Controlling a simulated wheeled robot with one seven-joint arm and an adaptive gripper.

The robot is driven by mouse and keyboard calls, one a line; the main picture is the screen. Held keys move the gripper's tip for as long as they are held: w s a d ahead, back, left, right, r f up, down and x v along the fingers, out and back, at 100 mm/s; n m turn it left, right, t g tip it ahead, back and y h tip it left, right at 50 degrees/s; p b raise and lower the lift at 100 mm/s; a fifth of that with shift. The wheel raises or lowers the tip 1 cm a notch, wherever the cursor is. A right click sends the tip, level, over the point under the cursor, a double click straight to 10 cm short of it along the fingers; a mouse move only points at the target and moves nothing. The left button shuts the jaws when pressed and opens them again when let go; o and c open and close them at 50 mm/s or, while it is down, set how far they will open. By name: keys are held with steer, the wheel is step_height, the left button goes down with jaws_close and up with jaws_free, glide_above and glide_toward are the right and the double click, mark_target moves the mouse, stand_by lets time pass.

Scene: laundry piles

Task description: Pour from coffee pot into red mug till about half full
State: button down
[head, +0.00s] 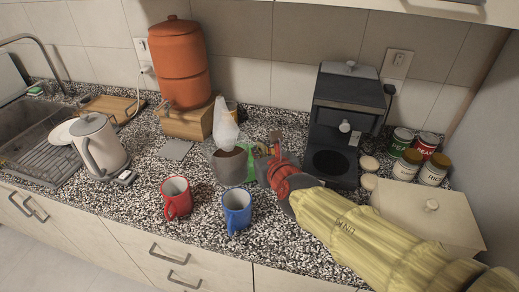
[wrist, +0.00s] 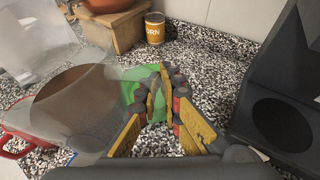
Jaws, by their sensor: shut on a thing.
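The coffee pot (head: 229,168) is clear, with brown coffee inside and a green handle (wrist: 132,88). It also shows in the wrist view (wrist: 75,100), left of my fingers. My gripper (head: 265,168) is at the handle on the pot's right side, and its fingers show in the wrist view (wrist: 160,98). It is shut on the handle. The pot looks close to upright; its height above the counter is unclear. The red mug (head: 176,192) stands upright in front and left of the pot; part of it shows in the wrist view (wrist: 14,146). I see no coffee in it.
A blue mug (head: 237,208) stands right of the red one, in front of the pot. A coffee machine (head: 343,115) is behind right, with several cans (head: 402,140) beside it. A translucent whitish thing (head: 224,128) is behind the pot. A kettle (head: 100,145) stands left.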

steer(key=shift+a+r+n+h+p, duration=0.35)
steer(key=shift+n+p, duration=0.15)
steer(key=shift+p, duration=2.5)
stand_by(3.0)
steer(key=shift+a+r+p, duration=0.2)
steer(key=shift+a+p, duration=0.25)
steer(key=shift+p, duration=0.5)
stand_by(1.0)
